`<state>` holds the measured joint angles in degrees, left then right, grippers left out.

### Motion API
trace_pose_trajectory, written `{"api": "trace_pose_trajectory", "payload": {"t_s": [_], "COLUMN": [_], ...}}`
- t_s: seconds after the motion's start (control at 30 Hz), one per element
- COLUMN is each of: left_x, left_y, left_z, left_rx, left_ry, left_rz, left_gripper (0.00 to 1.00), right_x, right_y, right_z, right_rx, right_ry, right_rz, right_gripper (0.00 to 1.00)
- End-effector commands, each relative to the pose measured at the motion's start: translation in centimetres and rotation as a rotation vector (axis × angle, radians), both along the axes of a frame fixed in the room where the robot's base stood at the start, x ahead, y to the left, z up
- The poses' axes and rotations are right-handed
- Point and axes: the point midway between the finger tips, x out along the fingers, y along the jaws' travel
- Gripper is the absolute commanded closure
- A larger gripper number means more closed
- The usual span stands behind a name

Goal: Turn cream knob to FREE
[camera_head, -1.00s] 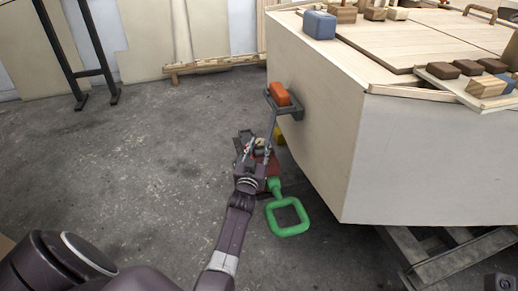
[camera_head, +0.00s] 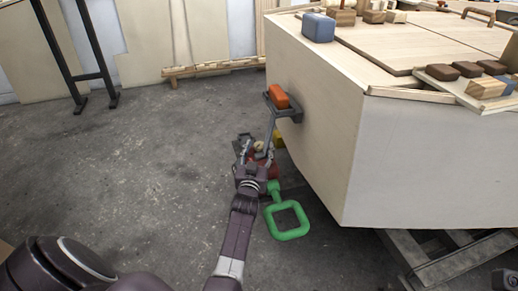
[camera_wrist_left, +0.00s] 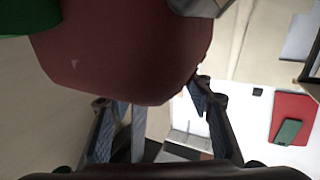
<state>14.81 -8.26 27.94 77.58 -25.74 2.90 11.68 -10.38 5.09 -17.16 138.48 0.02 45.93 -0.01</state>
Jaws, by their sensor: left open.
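A small cream piece (camera_head: 259,146), probably the cream knob, shows low beside the left side of the plywood hull in the head view. My left gripper (camera_head: 257,153) is open, with its fingertips around or just in front of this piece; I cannot tell whether they touch it. In the wrist view my left gripper (camera_wrist_left: 152,118) has its two fingers apart. A large dark red rounded body (camera_wrist_left: 120,50) covers the upper part of that view. I cannot make out the knob or any FREE marking there. My right gripper is not in view.
A green square loop handle (camera_head: 288,233) hangs just right of my left wrist. An orange block (camera_head: 278,96) sits on a grey bracket on the hull (camera_head: 400,150). The concrete floor (camera_head: 120,170) at left is clear.

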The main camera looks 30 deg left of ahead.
Motion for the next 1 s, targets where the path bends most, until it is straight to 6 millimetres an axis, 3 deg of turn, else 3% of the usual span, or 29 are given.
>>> {"api": "trace_pose_trajectory", "payload": {"t_s": [0.6,1.0], "left_x": [0.1,0.1], "left_y": [0.0,0.0], "left_z": [9.3,10.0], "left_rx": [0.003,0.001], "left_ry": [-0.003,-0.002], "left_rz": [0.0,0.0], "left_gripper": [0.53,0.53], "right_x": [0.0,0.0], "right_y": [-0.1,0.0], "right_z": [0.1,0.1], "right_rx": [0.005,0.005], "right_ry": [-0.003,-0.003], "right_rz": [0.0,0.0], "right_gripper": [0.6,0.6]}}
